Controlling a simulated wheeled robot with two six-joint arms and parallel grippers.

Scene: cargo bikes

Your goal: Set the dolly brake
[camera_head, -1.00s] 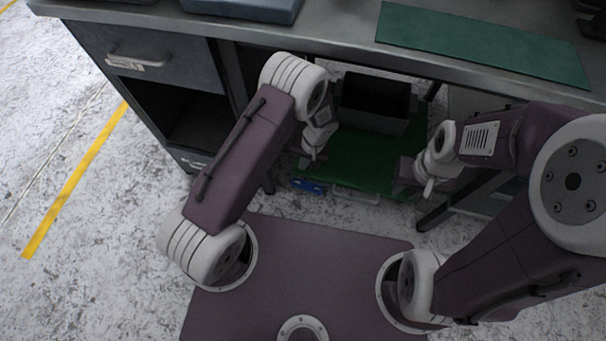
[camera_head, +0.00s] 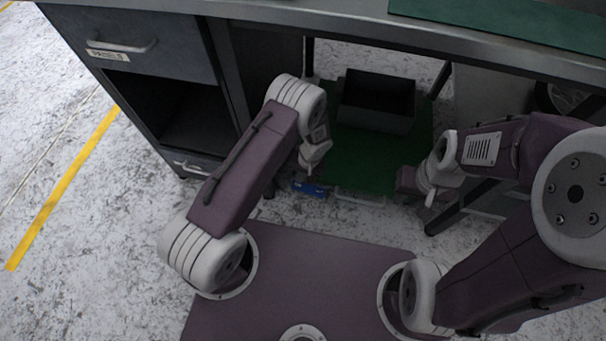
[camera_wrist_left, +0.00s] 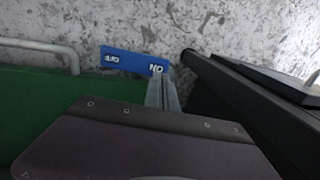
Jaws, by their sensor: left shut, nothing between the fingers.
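The dolly has a green deck (camera_head: 365,160) and stands on the floor under the workbench. Its blue brake pedal (camera_head: 311,190) sticks out at the front left corner. In the left wrist view the pedal (camera_wrist_left: 128,60) carries the words OFF and ON. My left gripper (camera_wrist_left: 161,82) is shut and empty, its tips at the ON end of the pedal; I cannot tell whether they touch. In the head view my left gripper (camera_head: 308,171) is just above the pedal. My right gripper (camera_head: 408,180) is near the dolly's front right corner; its fingers are unclear.
A dark open box (camera_head: 378,115) sits on the deck. A grey bar handle (camera_wrist_left: 45,46) runs along the dolly's front edge. The workbench (camera_head: 330,28) overhangs it, with a drawer cabinet (camera_head: 150,50) to the left and dark legs to the right. The floor at left is clear.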

